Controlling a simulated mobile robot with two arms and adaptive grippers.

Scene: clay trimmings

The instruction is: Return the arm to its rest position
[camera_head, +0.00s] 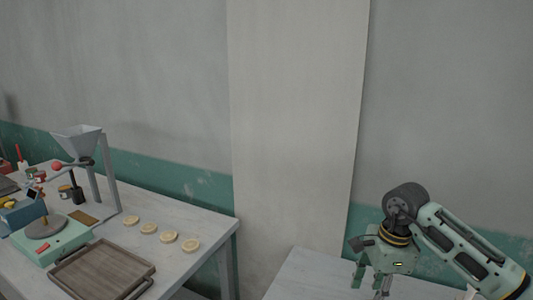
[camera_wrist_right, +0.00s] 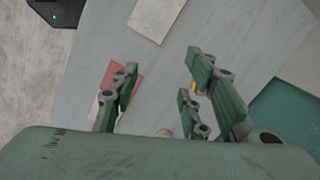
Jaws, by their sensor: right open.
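My right arm (camera_head: 455,240) comes in from the right in the head view, bent at a dark joint. Its gripper (camera_head: 371,279) points down over the right table, and the lower fingers are partly cut off by the picture's bottom edge. In the right wrist view the fingers of this gripper (camera_wrist_right: 163,75) stand apart with nothing between them, above a grey tabletop. My left gripper is in neither view.
The right table (camera_head: 297,268) bears a pale sheet (camera_wrist_right: 157,15) and a reddish flat piece (camera_wrist_right: 113,76) near one finger. The left table (camera_head: 205,222) holds a wooden tray (camera_head: 102,270), several pale discs (camera_head: 168,237), a green scale (camera_head: 62,240) and a funnel stand (camera_head: 78,140).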

